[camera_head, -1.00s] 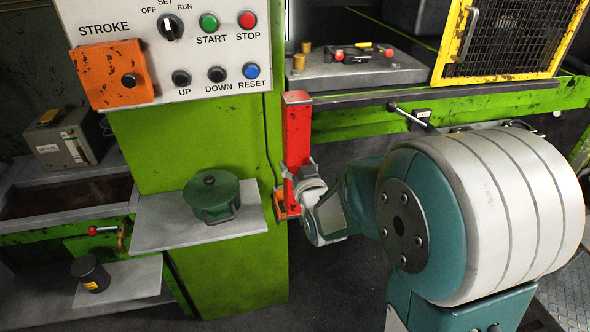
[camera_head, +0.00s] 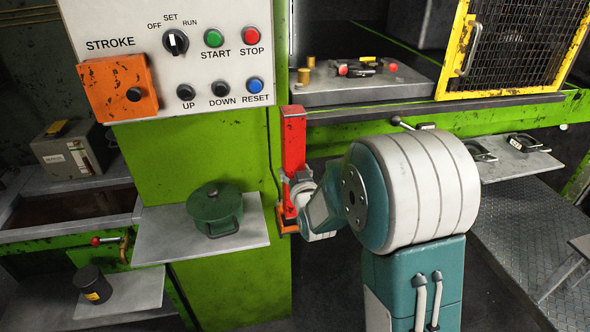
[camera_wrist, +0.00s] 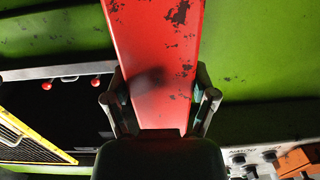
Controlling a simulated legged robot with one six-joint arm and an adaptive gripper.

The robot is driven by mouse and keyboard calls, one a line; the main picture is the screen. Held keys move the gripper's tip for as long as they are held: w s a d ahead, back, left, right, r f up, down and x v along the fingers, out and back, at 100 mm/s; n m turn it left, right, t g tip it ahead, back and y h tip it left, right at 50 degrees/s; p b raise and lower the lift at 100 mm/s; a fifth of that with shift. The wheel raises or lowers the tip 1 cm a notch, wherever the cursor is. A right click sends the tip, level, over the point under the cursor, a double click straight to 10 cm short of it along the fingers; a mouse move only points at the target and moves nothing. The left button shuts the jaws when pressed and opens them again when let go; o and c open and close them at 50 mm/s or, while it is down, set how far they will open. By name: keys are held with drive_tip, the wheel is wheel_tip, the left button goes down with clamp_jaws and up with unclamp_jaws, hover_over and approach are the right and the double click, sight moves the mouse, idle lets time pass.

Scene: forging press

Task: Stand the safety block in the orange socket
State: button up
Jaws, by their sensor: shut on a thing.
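The safety block is a tall, worn red bar (camera_head: 293,138), standing upright at the right edge of the green press column in the head view. My gripper (camera_head: 297,186) is shut on its lower part from the right. The orange socket (camera_head: 284,226) is a small bracket low on the column, right at the block's lower end. My gripper partly hides that end, so I cannot tell whether it is seated in the socket. In the wrist view the block's red face (camera_wrist: 155,45) fills the middle, with a finger of my gripper (camera_wrist: 160,105) on each side.
A control panel (camera_head: 130,45) with an orange box hangs left of the block. A green lidded pot (camera_head: 214,205) stands on a shelf left of the socket. The press bed (camera_head: 365,88) and a yellow mesh guard (camera_head: 455,50) lie to the right. A black canister (camera_head: 93,283) stands lower left.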

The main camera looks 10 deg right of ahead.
drive_tip(key=shift+w+a+f, duration=0.1)
drive_tip(key=shift+w+f, duration=0.15)
drive_tip(key=shift+w, duration=0.3)
drive_tip(key=shift+w+a+f, duration=0.1)
drive_tip(key=shift+w+f, duration=0.1)
drive_tip(key=shift+w, duration=0.3)
drive_tip(key=shift+d+f, duration=0.1)
drive_tip(key=shift+f, duration=1.8)
drive_tip(key=shift+s+f, duration=0.1)
drive_tip(key=shift+f, duration=0.2)
drive_tip(key=o, duration=1.2)
